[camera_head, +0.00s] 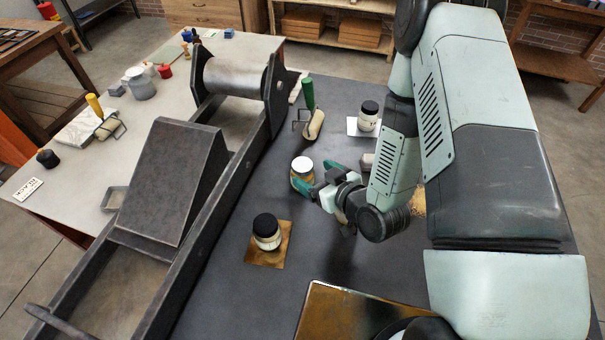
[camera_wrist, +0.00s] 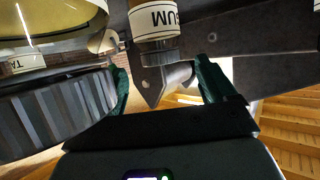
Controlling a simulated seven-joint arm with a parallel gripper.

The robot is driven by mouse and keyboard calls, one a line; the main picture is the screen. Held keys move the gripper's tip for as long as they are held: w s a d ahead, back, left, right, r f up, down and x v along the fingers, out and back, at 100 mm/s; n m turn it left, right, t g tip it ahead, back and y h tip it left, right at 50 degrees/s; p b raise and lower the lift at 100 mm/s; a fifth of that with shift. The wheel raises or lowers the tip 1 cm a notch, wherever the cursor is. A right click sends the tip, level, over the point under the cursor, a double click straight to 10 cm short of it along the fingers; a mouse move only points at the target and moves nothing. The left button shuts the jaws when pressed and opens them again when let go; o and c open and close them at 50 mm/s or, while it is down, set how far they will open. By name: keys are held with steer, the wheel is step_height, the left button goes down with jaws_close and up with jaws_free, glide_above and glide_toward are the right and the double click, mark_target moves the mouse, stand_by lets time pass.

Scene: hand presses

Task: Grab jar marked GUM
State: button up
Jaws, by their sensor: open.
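The jar marked GUM (camera_wrist: 155,22) shows upside down at the top of the wrist view, with brownish glass, a pale label and a grey lid. It lies beyond my open fingers (camera_wrist: 165,85), not clasped. My gripper reaches in from the right, low over the dark table.
A ribbed-lid jar (camera_wrist: 60,105) looms large at the wrist view's left. Black-lidded jars stand on a brown plate (camera_head: 252,258) and a white plate (camera_head: 352,128). A green-handled roller (camera_head: 310,108) lies behind. The press frame (camera_head: 195,240) bounds the left.

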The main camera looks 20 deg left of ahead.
mark_target(307, 169)
steer(key=x, duration=0.6)
steer(key=shift+w+a+f, duration=0.15)
steer(key=shift+c, duration=0.4)
steer(key=c, duration=1)
steer(key=shift+c, duration=0.6)
